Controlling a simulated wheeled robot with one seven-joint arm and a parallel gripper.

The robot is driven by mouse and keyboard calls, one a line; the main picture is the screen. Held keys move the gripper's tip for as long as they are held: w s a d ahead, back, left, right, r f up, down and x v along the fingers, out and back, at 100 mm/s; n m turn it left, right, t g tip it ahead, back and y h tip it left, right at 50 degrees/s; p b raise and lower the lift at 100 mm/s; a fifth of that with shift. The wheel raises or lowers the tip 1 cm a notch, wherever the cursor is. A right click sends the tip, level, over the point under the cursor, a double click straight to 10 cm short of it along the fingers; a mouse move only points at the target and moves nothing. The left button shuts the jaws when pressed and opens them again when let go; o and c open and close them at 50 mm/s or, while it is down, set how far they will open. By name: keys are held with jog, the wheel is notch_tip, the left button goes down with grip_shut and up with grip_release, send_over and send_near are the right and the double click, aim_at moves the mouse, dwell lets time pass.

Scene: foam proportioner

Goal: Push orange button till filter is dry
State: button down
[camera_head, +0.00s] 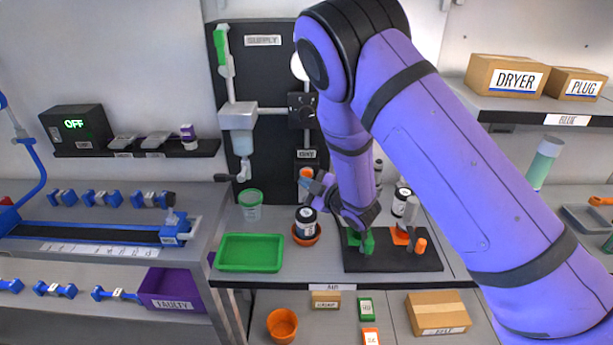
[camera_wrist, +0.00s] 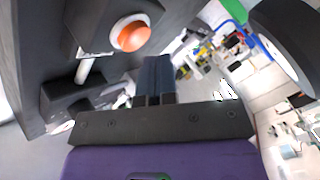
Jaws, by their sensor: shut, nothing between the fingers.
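The orange button (camera_head: 306,173) sits low on the black back panel, under a small label. In the wrist view the orange button (camera_wrist: 132,36) is a round orange cap in a white ring on a dark box. My gripper (camera_head: 318,186) is just below and right of it in the head view, fingers pointing up and left. In the wrist view my gripper (camera_wrist: 155,75) has its dark fingers together and empty. I cannot tell for sure which part is the filter.
A black jar (camera_head: 305,222) stands on an orange dish under my gripper. A green tray (camera_head: 250,253) and a green-lidded cup (camera_head: 250,205) are to the left. A black board (camera_head: 392,258) with green and orange parts is to the right. A box (camera_head: 77,127) displays OFF.

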jog(key=shift+w, duration=0.1)
dwell(0.7)
jog(key=shift+w, duration=0.3)
jog(key=shift+w, duration=0.45)
dwell(0.8)
jog(key=shift+s, duration=0.85)
jog(key=shift+s, duration=0.15)
jog(key=shift+s, duration=2.35)
